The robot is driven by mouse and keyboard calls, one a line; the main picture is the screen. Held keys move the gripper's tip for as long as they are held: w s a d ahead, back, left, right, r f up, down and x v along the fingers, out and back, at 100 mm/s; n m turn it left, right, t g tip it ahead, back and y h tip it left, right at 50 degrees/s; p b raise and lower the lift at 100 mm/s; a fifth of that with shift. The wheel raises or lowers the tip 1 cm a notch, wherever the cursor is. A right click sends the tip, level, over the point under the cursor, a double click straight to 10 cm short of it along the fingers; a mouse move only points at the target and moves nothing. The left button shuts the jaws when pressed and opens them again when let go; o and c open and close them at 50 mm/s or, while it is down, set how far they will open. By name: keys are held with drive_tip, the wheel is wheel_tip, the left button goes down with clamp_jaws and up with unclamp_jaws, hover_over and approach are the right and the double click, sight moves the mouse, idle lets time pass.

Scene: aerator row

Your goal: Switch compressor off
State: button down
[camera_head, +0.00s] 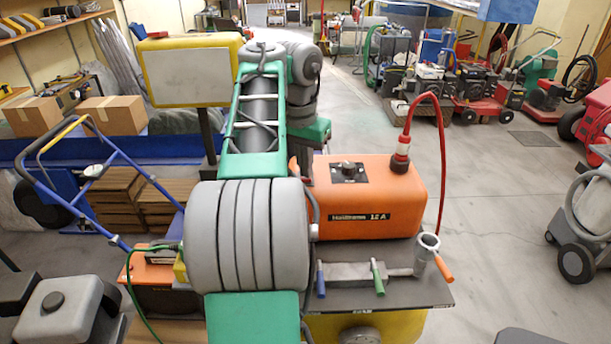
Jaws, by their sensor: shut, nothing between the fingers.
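The compressor appears to be the orange box (367,199) with a dark label ending in "12 A", standing on a dark grey bench top (400,291). A black rotary knob (348,170) on a dark plate sits on its top face; its exact setting is too small to read. A red hose (441,130) rises from a fitting (400,155) at the right of the top. My gripper (303,168) is at the box's left end, left of the knob and apart from it. It is shut and empty, and partly hidden by my arm.
A grey clamp-like tool (370,272) with coloured handles lies on the bench front. A blue-framed cart (75,185) and a yellow-edged panel (190,70) stand at left. Cardboard boxes (112,115) are behind. Open floor (500,200) lies right of the bench.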

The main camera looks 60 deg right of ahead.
drive_tip(key=shift+f, duration=0.3)
wheel_tip(320, 180, up, 7)
drive_tip(key=p, duration=0.6)
idle(0.4)
